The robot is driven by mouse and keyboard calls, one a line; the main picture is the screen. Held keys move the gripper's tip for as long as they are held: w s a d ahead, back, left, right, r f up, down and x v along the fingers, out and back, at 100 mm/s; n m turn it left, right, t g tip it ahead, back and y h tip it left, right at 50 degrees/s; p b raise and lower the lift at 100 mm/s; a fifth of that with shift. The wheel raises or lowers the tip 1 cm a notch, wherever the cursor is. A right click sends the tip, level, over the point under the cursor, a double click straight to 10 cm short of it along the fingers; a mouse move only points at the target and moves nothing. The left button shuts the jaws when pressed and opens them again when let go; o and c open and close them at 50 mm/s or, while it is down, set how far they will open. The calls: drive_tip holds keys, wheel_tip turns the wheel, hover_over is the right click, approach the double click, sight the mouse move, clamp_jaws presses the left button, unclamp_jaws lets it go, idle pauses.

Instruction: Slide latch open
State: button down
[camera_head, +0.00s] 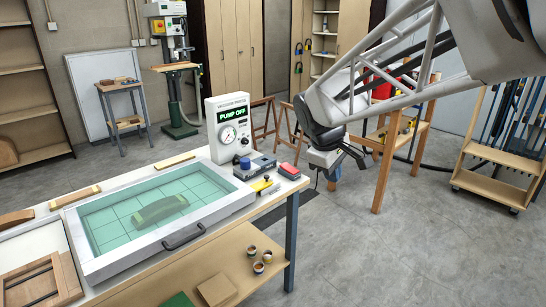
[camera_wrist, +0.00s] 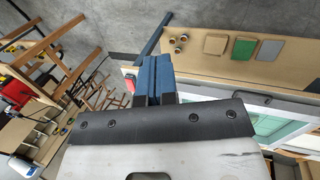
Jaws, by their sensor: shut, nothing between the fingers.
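A vacuum press with a pale frame (camera_head: 236,196) and a green gridded see-through top lies on the workbench, with a curved block (camera_head: 160,209) visible under the top. A dark handle (camera_head: 184,237) is on its front edge. I cannot pick out the latch for certain in either view. My gripper (camera_head: 350,167) hangs over the floor to the right of the bench, apart from the press. In the wrist view the blue fingers (camera_wrist: 153,72) are together, with nothing between them. The press frame (camera_wrist: 245,94) shows at the right there, partly hidden by my gripper.
A control box (camera_head: 230,127) reading "PUMP OFF" stands at the bench's back corner. A grey block with a blue knob (camera_head: 254,166), a yellow item (camera_head: 262,184) and a red-topped item (camera_head: 289,169) lie nearby. Small pots (camera_head: 258,267) are on the lower shelf.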

drive_tip(key=w+a+f+n+h, duration=0.1)
drive_tip(key=w+a+f+n, duration=0.4)
drive_tip(key=w+a, duration=0.4)
drive_tip(key=w+a+f+n+t+h, duration=0.1)
drive_tip(key=w+a+f+n, duration=0.4)
drive_tip(key=w+a, duration=0.5)
drive_tip(key=w+a+f+n+t+h, duration=0.1)
drive_tip(key=w+a+f+n, duration=0.4)
drive_tip(key=w+a, duration=0.5)
drive_tip(key=shift+w+a+f+h, duration=0.1)
drive_tip(key=shift+w+f, duration=0.35)
drive_tip(key=shift+w, duration=0.45)
drive_tip(key=shift+w+a+f+h, duration=0.1)
drive_tip(key=shift+w+f, duration=0.35)
drive_tip(key=shift+w, duration=0.45)
drive_tip(key=shift+w+f+h, duration=0.1)
drive_tip(key=shift+w+f, duration=0.35)
drive_tip(key=shift+w, duration=0.45)
approach(266, 180)
drive_tip(key=f, duration=0.3)
drive_tip(key=shift+s+a+f, duration=0.25)
drive_tip(key=shift+a+f, duration=0.05)
drive_tip(key=shift+f, duration=0.1)
drive_tip(key=shift+w+d+f, duration=0.2)
drive_tip(key=shift+w+d, duration=0.45)
drive_tip(key=shift+d, duration=0.2)
drive_tip(key=shift+w+d+f, duration=0.2)
drive_tip(key=shift+w+d, duration=0.35)
drive_tip(key=shift+d, duration=0.25)
